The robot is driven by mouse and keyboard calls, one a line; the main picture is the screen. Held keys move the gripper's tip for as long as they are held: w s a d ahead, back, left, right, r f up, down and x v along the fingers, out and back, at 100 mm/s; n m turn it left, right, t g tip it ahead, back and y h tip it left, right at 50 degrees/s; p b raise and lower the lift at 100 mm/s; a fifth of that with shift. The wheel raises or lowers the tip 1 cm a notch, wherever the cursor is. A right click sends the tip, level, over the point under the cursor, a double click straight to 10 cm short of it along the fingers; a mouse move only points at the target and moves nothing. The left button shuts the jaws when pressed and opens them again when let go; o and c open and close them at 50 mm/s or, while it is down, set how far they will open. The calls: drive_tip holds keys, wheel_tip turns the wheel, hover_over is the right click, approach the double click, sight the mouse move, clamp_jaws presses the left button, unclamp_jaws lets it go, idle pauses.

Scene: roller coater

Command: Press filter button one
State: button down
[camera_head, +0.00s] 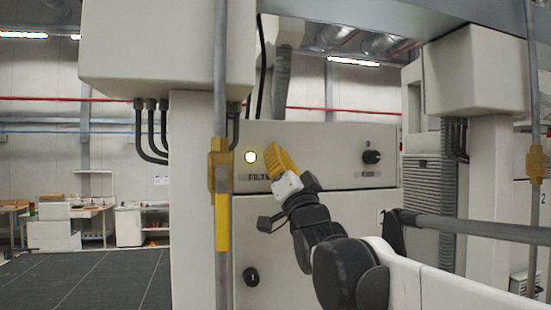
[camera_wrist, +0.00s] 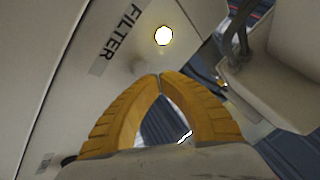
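The filter button (camera_head: 251,157) is a round, lit, pale yellow button on the beige panel above the FILTER label (camera_head: 258,177). In the wrist view the lit button (camera_wrist: 163,36) lies just beyond my fingertips, with the label (camera_wrist: 118,38) to its left. My gripper (camera_head: 271,149) has yellow fingers. It is just right of the button in the head view and covers the label's right end. In the wrist view the fingertips of my gripper (camera_wrist: 160,76) meet, with nothing held between them. A small gap shows between the tips and the button; contact with the panel cannot be told.
A black knob (camera_head: 371,157) sits on the panel's right side. Another black knob (camera_head: 251,277) is on the lower door. A grey vertical pole with a yellow clamp (camera_head: 219,165) stands in front, left of the button. A grey horizontal bar (camera_head: 480,228) crosses the right.

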drive_tip(key=shift+w, duration=0.1)
idle(0.7)
drive_tip(key=shift+w+a, duration=0.15)
drive_tip(key=shift+w, duration=0.2)
drive_tip(key=shift+w+a, duration=0.1)
drive_tip(key=shift+w, duration=0.35)
idle(0.7)
drive_tip(key=shift+s, duration=0.2)
drive_tip(key=shift+s+d, duration=0.25)
drive_tip(key=shift+s, duration=0.5)
drive_tip(key=shift+s+d, duration=0.25)
drive_tip(key=shift+s, duration=0.55)
drive_tip(key=shift+s+d, duration=0.2)
drive_tip(key=shift+s, duration=0.6)
drive_tip(key=shift+s+d, duration=0.25)
drive_tip(key=shift+s, duration=0.55)
